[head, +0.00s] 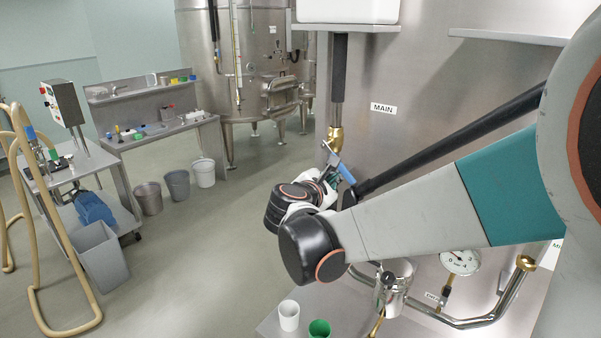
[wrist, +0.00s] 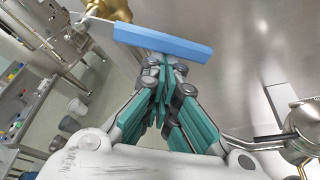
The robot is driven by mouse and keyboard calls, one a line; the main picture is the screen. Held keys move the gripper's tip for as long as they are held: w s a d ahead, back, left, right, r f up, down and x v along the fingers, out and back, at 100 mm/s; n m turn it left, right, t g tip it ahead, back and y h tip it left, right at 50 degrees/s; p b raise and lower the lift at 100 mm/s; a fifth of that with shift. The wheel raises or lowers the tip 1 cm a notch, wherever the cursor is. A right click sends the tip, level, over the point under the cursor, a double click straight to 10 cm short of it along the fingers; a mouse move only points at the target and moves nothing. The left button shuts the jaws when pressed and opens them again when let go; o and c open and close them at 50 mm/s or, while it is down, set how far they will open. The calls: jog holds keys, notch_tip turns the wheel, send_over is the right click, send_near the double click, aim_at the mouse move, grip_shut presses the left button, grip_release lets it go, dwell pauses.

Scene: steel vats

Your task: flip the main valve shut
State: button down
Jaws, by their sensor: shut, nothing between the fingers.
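The main valve has a brass body (head: 335,138) on a vertical pipe, left of the MAIN label (head: 383,108). Its blue handle (head: 347,173) slants down and to the right from the brass body in the head view. In the wrist view the blue handle (wrist: 162,43) lies across the picture just beyond my fingertips, with the brass body (wrist: 112,9) at upper left. My gripper (wrist: 164,68) is shut and empty, its fingertips close to the handle's underside. I cannot tell whether they touch it. In the head view my gripper (head: 328,180) is partly hidden by my arm.
A steel panel (head: 430,80) stands behind the valve. Below are a pressure gauge (head: 460,262), a steel cup (head: 396,280), a curved pipe (head: 485,320), a white cup (head: 289,314) and a green cup (head: 319,328).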

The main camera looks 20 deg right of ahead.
jog(key=shift+s+d+r+n+g+h+p, duration=0.2)
jog(key=shift+s+d+r+n+g+p, duration=0.25)
jog(key=shift+r+n, duration=0.35)
jog(key=shift+s+d+r+n+g+h+p, duration=0.25)
jog(key=shift+s+r+n+g+p, duration=0.15)
jog(key=shift+s+r+n, duration=0.3)
jog(key=shift+s+d+r+n+g+h+p, duration=0.15)
jog(key=shift+s+d+r+n+g+p, duration=0.3)
jog(key=shift+r+n, duration=0.45)
jog(key=shift+a, duration=0.1)
jog(key=shift+f, duration=0.1)
